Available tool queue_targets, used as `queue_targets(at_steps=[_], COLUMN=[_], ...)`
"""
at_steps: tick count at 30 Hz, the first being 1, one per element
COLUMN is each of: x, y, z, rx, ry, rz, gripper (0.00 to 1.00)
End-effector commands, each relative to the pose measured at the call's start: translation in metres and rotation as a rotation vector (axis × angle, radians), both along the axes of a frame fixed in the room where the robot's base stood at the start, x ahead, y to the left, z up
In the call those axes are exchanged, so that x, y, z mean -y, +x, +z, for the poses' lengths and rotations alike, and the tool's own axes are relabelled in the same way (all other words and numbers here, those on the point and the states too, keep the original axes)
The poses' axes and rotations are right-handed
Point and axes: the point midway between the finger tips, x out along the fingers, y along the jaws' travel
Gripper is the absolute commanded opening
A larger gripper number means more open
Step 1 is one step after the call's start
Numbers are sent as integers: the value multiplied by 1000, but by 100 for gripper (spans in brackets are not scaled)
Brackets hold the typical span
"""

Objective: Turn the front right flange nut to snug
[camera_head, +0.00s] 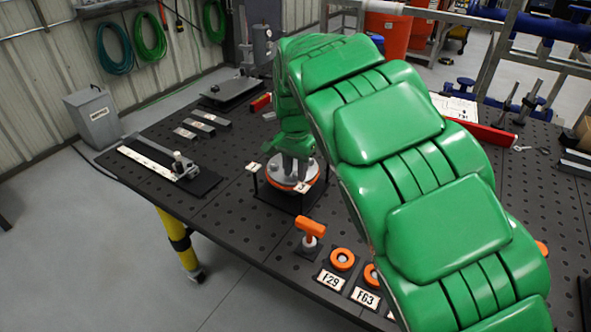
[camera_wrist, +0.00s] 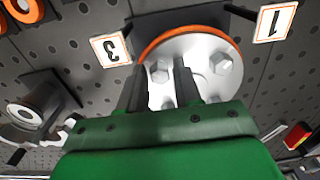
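The round grey flange (camera_head: 298,174) with an orange gasket edge sits on a dark stand on the perforated table. In the wrist view the flange (camera_wrist: 200,85) carries hex nuts. One nut (camera_wrist: 158,71) shows between my fingertips, and another nut (camera_wrist: 222,60) stands to its right. Which one is the front right nut cannot be told for certain. My gripper (camera_wrist: 160,75) is over the flange, its two dark fingers apart on either side of the first nut. Contact with the nut cannot be made out. In the head view my green arm hides part of the gripper.
Label plates 3 (camera_wrist: 111,48) and 1 (camera_wrist: 271,22) stand by the flange. In front are an orange-handled tool (camera_head: 310,234) and orange rings (camera_head: 342,259) with tags. A clamp fixture (camera_head: 184,168) lies at left. The table's left front area is mostly clear.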

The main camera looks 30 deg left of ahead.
Motion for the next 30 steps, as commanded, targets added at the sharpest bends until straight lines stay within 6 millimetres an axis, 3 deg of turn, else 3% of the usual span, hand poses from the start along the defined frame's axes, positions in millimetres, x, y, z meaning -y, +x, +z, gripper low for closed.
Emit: queue_targets(at_steps=[3, 16, 30], x=[0, 0, 0], y=[0, 1, 1], z=[-1, 5, 67], rx=[-1, 0, 1], ry=[-1, 0, 0], rz=[0, 0, 0], gripper=[49, 49, 49])
